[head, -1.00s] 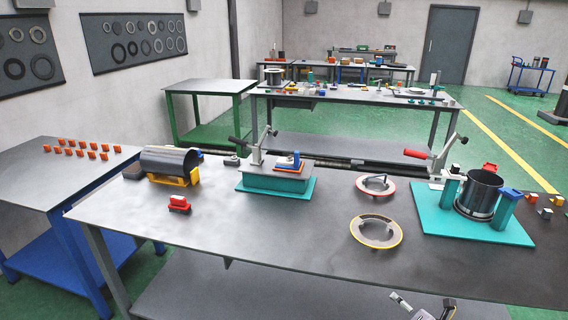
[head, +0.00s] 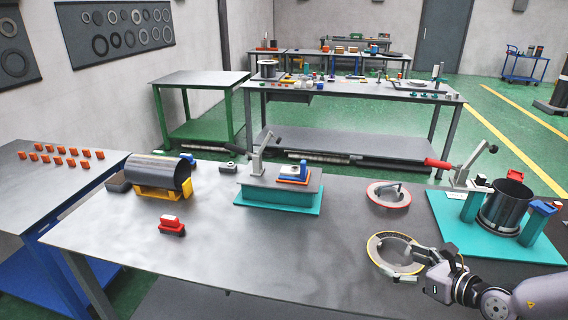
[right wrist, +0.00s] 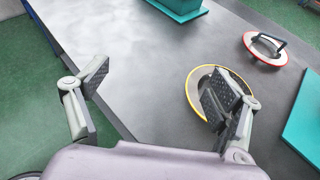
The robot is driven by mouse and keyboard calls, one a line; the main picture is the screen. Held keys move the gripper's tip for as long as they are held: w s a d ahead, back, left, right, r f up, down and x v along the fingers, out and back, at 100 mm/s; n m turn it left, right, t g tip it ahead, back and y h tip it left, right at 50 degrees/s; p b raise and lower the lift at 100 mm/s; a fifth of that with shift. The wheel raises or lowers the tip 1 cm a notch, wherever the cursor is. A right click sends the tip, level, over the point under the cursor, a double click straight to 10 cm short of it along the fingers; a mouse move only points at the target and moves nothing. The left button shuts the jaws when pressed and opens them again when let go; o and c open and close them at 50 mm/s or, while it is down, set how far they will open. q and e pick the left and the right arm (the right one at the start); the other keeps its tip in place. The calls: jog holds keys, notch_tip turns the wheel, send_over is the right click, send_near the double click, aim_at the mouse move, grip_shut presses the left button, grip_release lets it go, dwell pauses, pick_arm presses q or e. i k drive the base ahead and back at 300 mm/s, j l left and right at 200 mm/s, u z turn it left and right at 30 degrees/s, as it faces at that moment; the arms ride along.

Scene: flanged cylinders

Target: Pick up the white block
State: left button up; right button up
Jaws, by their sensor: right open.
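A small white block (head: 169,220) sits on top of a red block (head: 172,229) on the left part of the near table (head: 250,255) in the head view. The right wrist view does not show it. My right gripper (head: 424,264) is open and empty at the lower right, beside the yellow-rimmed ring (head: 372,258), well to the right of the white block. In the right wrist view its two fingers (right wrist: 155,90) are spread wide, with one finger in front of the yellow-rimmed ring (right wrist: 194,98). My left gripper is not in view.
A dark cylinder on a yellow cradle (head: 160,192) stands behind the white block. A teal fixture (head: 250,197) stands at the middle back. A red-rimmed ring (head: 405,198) and a teal base with a dark cylinder (head: 508,208) are on the right. The front middle of the table is clear.

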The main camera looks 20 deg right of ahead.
aim_at(293, 170)
jog(key=i, duration=1.4)
